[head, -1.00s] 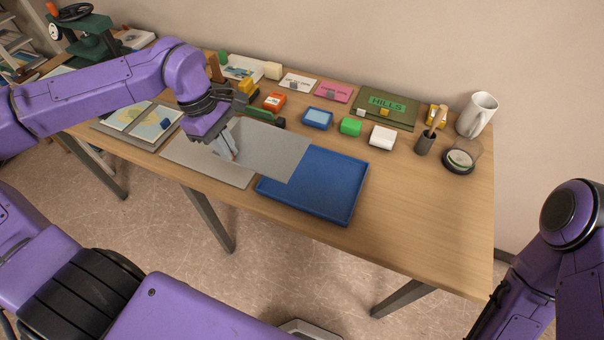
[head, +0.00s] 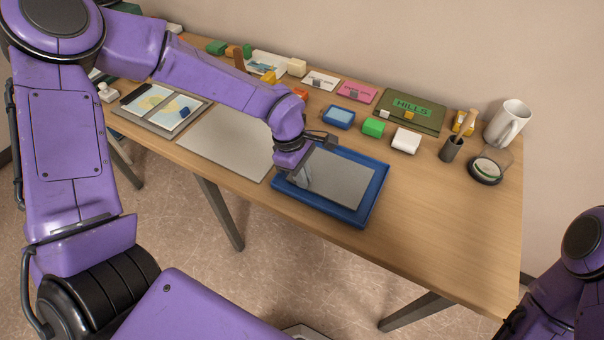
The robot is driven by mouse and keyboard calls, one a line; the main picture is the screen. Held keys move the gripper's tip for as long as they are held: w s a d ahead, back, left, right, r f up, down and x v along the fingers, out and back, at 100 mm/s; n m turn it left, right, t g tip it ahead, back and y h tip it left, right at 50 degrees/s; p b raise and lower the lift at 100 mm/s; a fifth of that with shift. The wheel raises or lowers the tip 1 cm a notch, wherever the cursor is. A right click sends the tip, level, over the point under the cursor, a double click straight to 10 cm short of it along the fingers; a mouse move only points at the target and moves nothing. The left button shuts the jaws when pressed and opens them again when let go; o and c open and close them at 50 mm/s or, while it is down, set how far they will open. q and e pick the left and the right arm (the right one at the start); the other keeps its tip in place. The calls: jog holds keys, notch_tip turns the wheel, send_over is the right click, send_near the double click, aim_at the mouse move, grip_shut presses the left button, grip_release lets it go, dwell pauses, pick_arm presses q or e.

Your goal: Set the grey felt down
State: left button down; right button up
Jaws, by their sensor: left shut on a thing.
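The grey felt (head: 345,180) is a flat grey sheet over the blue tray (head: 376,200) in the head view. It lies within the tray's rim as seen from above; I cannot tell whether it rests on the tray floor or hangs just above it. My left gripper (head: 304,182) is shut on the felt's left edge, pointing down inside the tray's left side. The gripper hides part of the felt's left end. My right gripper is out of view; only part of the right arm shows at the lower right.
A grey board (head: 222,140) lies left of the tray, beside a framed map (head: 165,105). Behind the tray are a blue ink pad (head: 338,117), a green block (head: 373,127) and a white block (head: 406,140). A white mug (head: 506,124) stands at the right. The table right of the tray is clear.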

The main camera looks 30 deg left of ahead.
pick_arm(q)
jog(key=shift+f, duration=0.1)
jog(key=c, duration=1.7)
grip_release()
jog(key=shift+f, duration=0.1)
jog(key=o, duration=0.4)
jog(key=shift+o, duration=0.2)
jog(key=b+v, duration=0.1)
jog(key=v, duration=1.1)
